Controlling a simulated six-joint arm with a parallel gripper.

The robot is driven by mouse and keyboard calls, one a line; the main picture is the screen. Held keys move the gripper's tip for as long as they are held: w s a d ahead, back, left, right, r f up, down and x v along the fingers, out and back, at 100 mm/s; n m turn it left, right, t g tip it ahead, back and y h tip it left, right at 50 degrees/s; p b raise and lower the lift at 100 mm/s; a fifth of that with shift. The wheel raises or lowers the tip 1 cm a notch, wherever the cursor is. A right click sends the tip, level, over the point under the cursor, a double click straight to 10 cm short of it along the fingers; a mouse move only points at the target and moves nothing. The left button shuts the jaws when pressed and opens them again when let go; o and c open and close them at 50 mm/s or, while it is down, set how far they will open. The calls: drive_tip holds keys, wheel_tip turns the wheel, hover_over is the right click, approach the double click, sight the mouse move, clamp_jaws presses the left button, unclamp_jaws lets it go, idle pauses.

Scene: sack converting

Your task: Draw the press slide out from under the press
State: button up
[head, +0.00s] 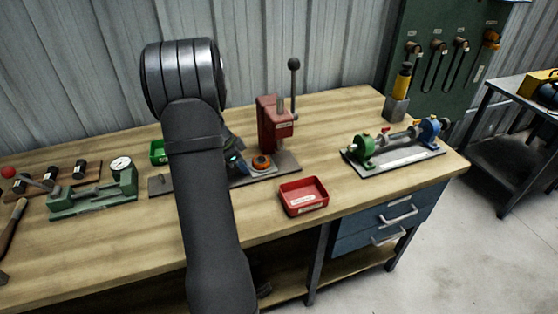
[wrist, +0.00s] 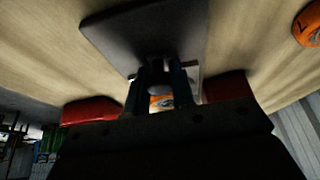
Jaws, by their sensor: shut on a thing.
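The red press (head: 272,128) stands upright on a dark base plate (head: 285,163), its black-knobbed lever raised. An orange round piece (head: 261,162) sits on a pale seat at the front of the press, apparently on the press slide. My gripper is mostly hidden behind my own arm in the head view, just left of the press. In the wrist view my gripper (wrist: 161,85) is shut on a small rounded dark knob (wrist: 157,89), which seems to be the slide's handle. A pale plate with orange on it (wrist: 162,101) shows just behind the fingers.
A red tray (head: 303,196) lies in front of the press, a green bin (head: 157,152) behind at left. A green fixture with a dial gauge (head: 95,194) stands at left, a green-and-blue fixture (head: 392,146) at right. Bare bench lies between the tray and the right fixture.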

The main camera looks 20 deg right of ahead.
drive_tip(key=shift+s+a+f, duration=0.1)
drive_tip(key=shift+a, duration=0.35)
drive_tip(key=shift+a, duration=1.7)
drive_tip(key=o, duration=0.8)
drive_tip(key=v, duration=0.6)
